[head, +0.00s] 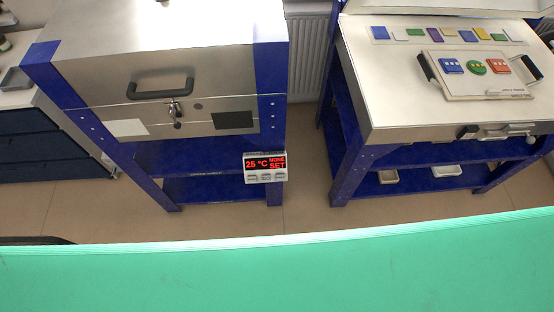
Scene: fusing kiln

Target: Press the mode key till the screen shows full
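A small control box (250,178) is fixed to the right front leg of the kiln stand on the left. Its dark screen (265,163) shows red text that reads "25 °C", "NONE" and "SET". A row of 3 small keys (265,177) sits below the screen; their labels are too small to read. The kiln (180,85) above is a metal box with its lid down and a dark handle on the front. Neither of my grippers is in view.
A green surface (280,270) fills the foreground. At right, a metal-topped bench (390,95) carries coloured pieces and a board with dark handles (480,85). A dark drawer cabinet (40,145) stands at left. Bare floor (305,185) shows between kiln stand and bench.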

